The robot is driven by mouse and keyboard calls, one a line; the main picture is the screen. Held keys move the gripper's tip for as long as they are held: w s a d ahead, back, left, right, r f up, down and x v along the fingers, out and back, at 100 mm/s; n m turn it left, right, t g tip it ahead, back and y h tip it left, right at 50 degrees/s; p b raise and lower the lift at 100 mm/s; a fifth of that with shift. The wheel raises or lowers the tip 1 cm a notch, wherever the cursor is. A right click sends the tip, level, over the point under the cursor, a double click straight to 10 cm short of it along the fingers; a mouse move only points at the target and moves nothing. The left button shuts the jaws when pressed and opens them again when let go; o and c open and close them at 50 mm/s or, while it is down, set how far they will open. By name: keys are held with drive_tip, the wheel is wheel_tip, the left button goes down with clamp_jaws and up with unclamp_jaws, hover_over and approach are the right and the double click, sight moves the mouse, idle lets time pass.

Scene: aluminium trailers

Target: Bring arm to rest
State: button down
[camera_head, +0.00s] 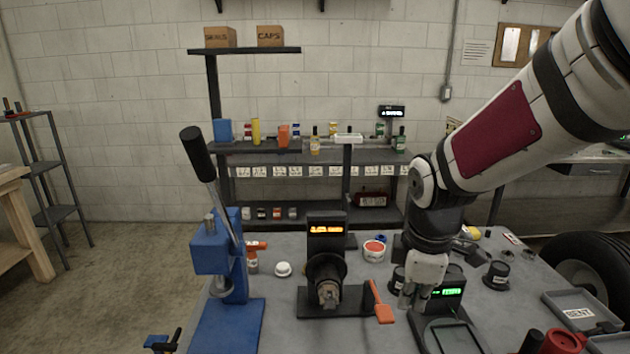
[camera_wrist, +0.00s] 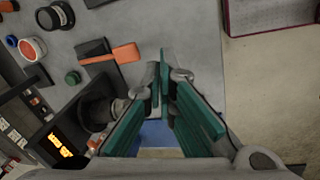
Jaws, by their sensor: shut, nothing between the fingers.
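My arm reaches in from the upper right in the head view. Parts of the bench behind the fingers are hidden.
A blue lever press (camera_head: 226,262) stands at the left of the bench. A black device with an orange display (camera_head: 326,228) stands mid-bench, beside an orange-handled tool (camera_head: 381,303). Black round pieces (camera_head: 497,275) and a grey BENT tray (camera_head: 580,312) lie right. Shelves stand behind.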

drive_tip(key=s+r+m+t, duration=0.1)
drive_tip(key=s+r+m, duration=0.4)
drive_tip(key=s+m, duration=0.2)
drive_tip(key=s+d+r+m+t, duration=0.1)
drive_tip(key=s+r+m+t, duration=0.1)
drive_tip(key=s+r+m, duration=0.4)
drive_tip(key=s+m, duration=0.1)
drive_tip(key=s, duration=0.2)
drive_tip(key=shift+s+m, duration=0.4)
drive_tip(key=shift+d, duration=0.1)
idle(0.6)
